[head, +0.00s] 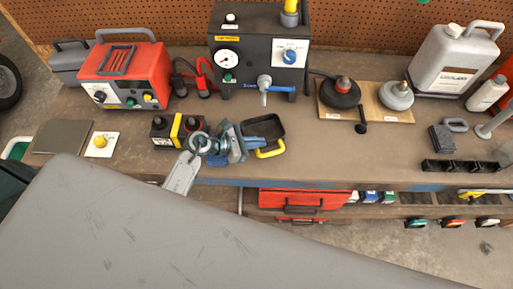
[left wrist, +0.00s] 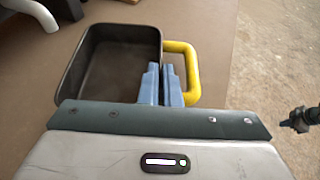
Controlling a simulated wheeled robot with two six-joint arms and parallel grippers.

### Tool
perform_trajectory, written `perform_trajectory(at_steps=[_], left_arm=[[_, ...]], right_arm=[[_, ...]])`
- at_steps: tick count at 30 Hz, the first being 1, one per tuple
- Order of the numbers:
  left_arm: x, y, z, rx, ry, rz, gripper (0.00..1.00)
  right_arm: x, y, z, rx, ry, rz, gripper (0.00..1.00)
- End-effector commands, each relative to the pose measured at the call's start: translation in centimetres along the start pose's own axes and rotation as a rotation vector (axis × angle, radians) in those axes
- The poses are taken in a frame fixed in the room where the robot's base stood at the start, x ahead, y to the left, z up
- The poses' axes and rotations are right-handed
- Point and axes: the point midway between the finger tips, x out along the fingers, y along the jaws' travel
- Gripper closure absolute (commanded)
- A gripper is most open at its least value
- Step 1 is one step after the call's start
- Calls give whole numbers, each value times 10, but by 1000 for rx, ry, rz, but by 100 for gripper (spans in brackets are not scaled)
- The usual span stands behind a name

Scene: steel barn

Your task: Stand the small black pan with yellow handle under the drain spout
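The small black pan (head: 264,126) lies upright on the bench, with its yellow handle (head: 270,153) towards the front edge. My left gripper (head: 238,142) is at the pan's left front side. In the left wrist view, the gripper's blue fingers (left wrist: 161,88) are close together, astride the wall of the pan (left wrist: 92,62) beside the yellow handle (left wrist: 193,72). They look shut on that wall; the contact is partly hidden. The drain spout (head: 264,97) comes off the black machine (head: 258,52) behind the pan. The pan is in front of the spout. My right gripper is not in view.
A battery-like block (head: 176,131) stands left of the gripper. A red machine (head: 127,75) is at the back left. A wooden board (head: 372,115) with two round pieces is at the right. Bare bench top lies right of the pan.

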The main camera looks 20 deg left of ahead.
Motion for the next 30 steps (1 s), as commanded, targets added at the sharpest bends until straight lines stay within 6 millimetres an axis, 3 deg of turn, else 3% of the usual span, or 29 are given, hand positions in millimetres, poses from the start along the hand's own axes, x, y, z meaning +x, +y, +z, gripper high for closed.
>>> perform_trajectory(at_steps=[21,30], left_arm=[[19,53,5,1,-1,1,100],[22,52,-3,1,-1,1,100]], right_arm=[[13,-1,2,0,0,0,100],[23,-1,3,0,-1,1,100]])
